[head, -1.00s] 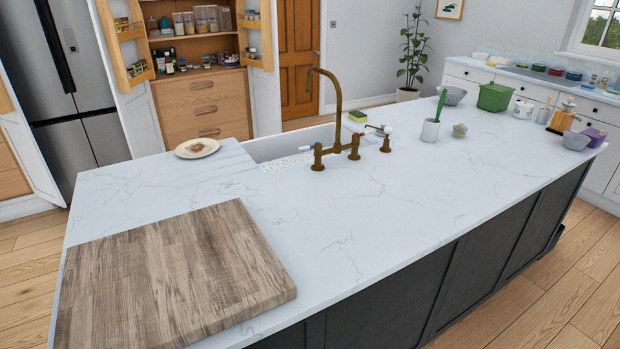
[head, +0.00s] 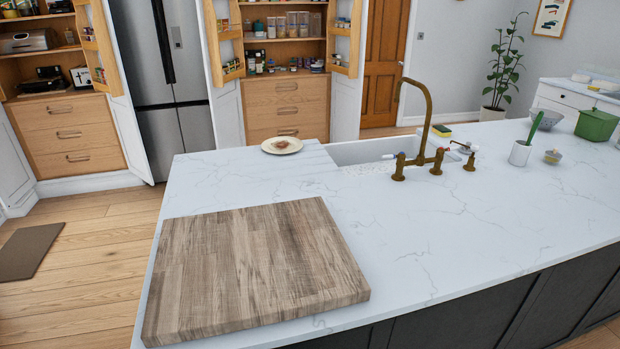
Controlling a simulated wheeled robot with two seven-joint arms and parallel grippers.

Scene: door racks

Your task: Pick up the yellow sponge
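The yellow sponge (head: 441,131) is small in the head view, at the sink's far right edge, just behind the brass tap (head: 428,130). Its top looks yellow with a dark layer below. The tap stands between me and the sink, close to the left of the sponge in the picture. Neither of my grippers shows in the head view.
A wooden board (head: 255,265) lies on the white island worktop (head: 440,225). A plate with food (head: 282,146) sits left of the sink (head: 365,152). A white pot with a green utensil (head: 521,152) and a green pot (head: 596,124) stand right. The worktop's front middle is clear.

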